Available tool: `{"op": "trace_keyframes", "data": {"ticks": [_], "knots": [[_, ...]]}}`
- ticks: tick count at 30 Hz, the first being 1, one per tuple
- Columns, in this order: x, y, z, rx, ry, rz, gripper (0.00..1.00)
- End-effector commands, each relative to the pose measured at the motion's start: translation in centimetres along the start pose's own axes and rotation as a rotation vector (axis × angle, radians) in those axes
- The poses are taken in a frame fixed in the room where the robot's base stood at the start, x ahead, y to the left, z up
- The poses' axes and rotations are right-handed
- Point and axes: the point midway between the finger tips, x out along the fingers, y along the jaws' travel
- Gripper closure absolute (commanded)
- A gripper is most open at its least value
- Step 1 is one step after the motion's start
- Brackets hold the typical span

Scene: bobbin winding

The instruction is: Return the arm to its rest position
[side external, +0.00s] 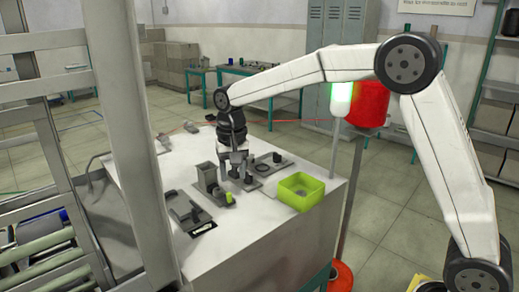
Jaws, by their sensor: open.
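My white arm (447,125) reaches in from the right and bends down over the white worktable (245,240). My gripper (241,176) points down among small grey fixtures near the middle of the table. Its fingers are open. They are small here, and I cannot tell whether they touch anything or whether something stands between them. A grey block fixture (207,177) stands just left of the gripper. A small yellow-green piece (230,187) sits close in front of it.
An open lime-green bin (300,201) stands right of the gripper. A flat plate with a dark ring (262,167) lies behind it. A dark grey device (186,212) sits at left. A grey post (133,140) rises at left. The table's front is clear.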

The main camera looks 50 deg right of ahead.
Motion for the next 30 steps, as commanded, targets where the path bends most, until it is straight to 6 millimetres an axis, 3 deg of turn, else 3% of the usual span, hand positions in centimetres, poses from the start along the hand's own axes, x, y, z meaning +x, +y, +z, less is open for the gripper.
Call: {"op": "trace_keyframes", "data": {"ticks": [11,26,30], "knots": [[3.2,4.0,4.2,-0.030,0.064,-0.041,0.50],[7.7,10.0,11.4,-0.070,0.157,-0.089,0.50],[8.9,11.6,13.0,-0.210,0.173,-0.079,0.50]]}}
